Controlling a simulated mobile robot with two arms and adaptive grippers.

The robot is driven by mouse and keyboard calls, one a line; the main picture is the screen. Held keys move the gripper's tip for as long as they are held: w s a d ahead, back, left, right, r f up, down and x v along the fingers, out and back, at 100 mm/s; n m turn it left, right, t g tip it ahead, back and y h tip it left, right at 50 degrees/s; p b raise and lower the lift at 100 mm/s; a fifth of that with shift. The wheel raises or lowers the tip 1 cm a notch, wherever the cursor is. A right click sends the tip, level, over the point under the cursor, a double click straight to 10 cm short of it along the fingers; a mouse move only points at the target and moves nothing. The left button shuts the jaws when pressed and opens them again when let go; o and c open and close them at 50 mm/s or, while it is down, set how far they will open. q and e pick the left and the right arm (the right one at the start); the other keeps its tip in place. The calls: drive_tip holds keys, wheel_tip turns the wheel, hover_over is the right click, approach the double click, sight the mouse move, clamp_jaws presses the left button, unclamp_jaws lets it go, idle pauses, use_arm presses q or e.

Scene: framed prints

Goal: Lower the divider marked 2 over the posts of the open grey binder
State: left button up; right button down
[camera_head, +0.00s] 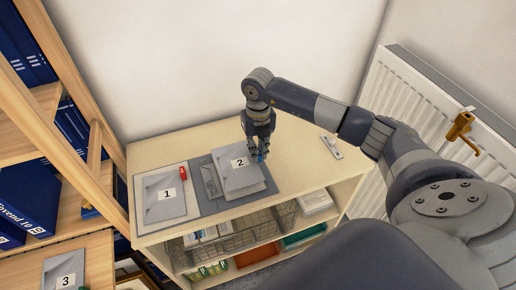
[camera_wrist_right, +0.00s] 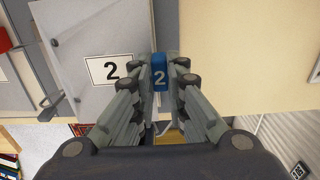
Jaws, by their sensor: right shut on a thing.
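The divider marked 2 (camera_head: 229,180) is a grey sheet with a white label and a blue tab. In the right wrist view the divider (camera_wrist_right: 85,38) shows with its blue tab (camera_wrist_right: 159,80) between the fingers. My right gripper (camera_head: 260,152) is shut on this tab at the sheet's right edge. The divider lies over or just above the right part of the open grey binder (camera_head: 209,206); I cannot tell the gap. The binder's metal mechanism (camera_head: 210,183) shows left of the sheet. The posts are not clear to see. My left gripper is out of view.
A small metal piece (camera_head: 331,147) lies at right. The divider marked 3 (camera_head: 62,264) is at lower left. Shelves stand left, a radiator (camera_head: 398,88) right.

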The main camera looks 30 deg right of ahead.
drive_tip(key=shift+f+b, duration=0.85)
drive_tip(key=shift+f, duration=0.35)
idle(0.3)
drive_tip(key=c, duration=1.5)
unclamp_jaws()
drive_tip(key=shift+c, duration=0.2)
drive_tip(key=shift+r+p, duration=2.4)
drive_tip(key=shift+r, duration=1.15)
